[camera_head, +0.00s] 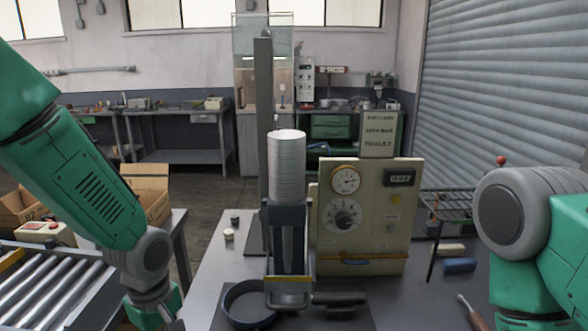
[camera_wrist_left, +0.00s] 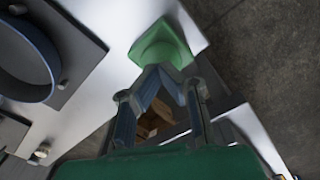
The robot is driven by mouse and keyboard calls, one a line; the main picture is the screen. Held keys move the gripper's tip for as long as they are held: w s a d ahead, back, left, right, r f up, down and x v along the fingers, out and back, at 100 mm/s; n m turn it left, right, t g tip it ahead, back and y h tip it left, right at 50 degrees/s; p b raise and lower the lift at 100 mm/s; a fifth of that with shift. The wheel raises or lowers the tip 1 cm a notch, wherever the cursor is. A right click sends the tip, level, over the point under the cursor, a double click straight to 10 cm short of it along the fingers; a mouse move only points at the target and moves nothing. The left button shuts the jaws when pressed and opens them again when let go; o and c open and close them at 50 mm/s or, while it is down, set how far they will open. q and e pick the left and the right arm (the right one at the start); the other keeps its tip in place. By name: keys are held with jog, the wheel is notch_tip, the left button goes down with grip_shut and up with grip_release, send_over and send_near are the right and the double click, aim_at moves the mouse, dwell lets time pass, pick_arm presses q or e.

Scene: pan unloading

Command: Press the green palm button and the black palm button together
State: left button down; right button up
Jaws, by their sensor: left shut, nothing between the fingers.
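The green palm button (camera_wrist_left: 160,46) shows in the left wrist view, a green dome on a square green base at the edge of a pale table. My left gripper (camera_wrist_left: 160,72) is shut and empty, with its fingertips right at the button's near edge. I cannot tell whether they touch it. In the head view the left forearm comes in from the left and its fingers lie below the frame. No black palm button can be made out in either view. My right arm shows at the right of the head view, but its gripper is out of frame.
A round dark pan (camera_head: 249,304) lies by the press with its tall metal cylinder (camera_head: 287,165). A cream gauge panel (camera_head: 364,217) stands behind on the right. A roller conveyor (camera_head: 60,285) is at the left. A blue block (camera_head: 459,265) and a screwdriver (camera_head: 473,312) lie near my right arm.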

jog(key=shift+f, duration=0.25)
dwell(0.3)
jog(key=shift+r+p, duration=0.35)
jog(key=shift+r, duration=0.2)
dwell(0.3)
